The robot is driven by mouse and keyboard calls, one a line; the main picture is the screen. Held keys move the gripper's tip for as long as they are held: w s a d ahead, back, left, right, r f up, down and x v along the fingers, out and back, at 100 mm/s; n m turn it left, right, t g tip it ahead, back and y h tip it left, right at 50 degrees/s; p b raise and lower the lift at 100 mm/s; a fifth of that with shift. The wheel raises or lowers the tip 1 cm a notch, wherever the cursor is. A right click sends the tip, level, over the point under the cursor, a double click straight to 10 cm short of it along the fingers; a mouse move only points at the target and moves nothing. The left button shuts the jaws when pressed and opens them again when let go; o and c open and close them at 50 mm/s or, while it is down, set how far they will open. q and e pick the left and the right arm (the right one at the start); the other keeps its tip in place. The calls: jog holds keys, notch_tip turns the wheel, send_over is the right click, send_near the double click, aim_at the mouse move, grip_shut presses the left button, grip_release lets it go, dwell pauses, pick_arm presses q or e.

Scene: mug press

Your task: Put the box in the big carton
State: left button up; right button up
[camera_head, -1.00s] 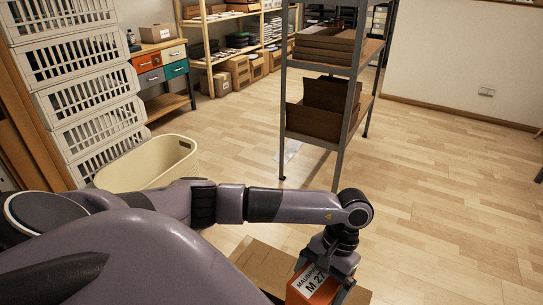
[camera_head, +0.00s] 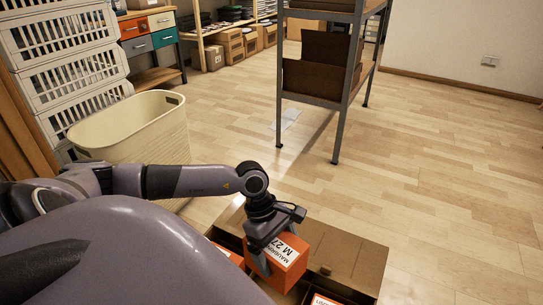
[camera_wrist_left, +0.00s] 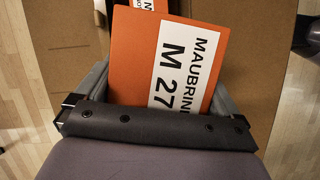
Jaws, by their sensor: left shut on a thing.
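The orange box (camera_head: 286,264) has a white label reading "M 27". My left gripper (camera_head: 268,250) is shut on it, one finger showing along its left side. The big carton (camera_head: 345,251) is brown cardboard with open flaps, low in the head view. The box hangs over the carton's opening; how far it is above the inside is hard to tell. In the left wrist view the box (camera_wrist_left: 136,60) sits between the fingers, with brown cardboard (camera_wrist_left: 245,50) around it. My right gripper is not in view.
Other orange boxes (camera_head: 321,299) show inside the carton, partly hidden. A cream basket (camera_head: 140,135) stands behind my left arm. A metal shelf (camera_head: 325,85) with brown cartons stands beyond. The wooden floor to the right is clear.

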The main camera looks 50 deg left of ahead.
pick_arm(q)
jog(key=shift+a+f+n+t+b, duration=0.25)
jog(key=shift+a+f+n+b, duration=0.05)
jog(key=shift+f+n+b, duration=0.3)
jog(key=shift+a+f+n+t+b, duration=0.3)
jog(key=shift+f+n+b, duration=0.15)
jog(key=shift+f+n, duration=0.15)
jog(key=shift+f, duration=0.25)
notch_tip(320, 180, down, 20)
jog(key=b, duration=0.7)
jog(key=shift+r, duration=0.3)
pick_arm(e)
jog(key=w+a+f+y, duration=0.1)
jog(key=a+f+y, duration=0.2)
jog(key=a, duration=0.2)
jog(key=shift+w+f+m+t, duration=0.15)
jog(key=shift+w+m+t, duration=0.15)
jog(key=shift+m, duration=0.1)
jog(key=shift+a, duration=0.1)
pick_arm(q)
jog(key=o, duration=1)
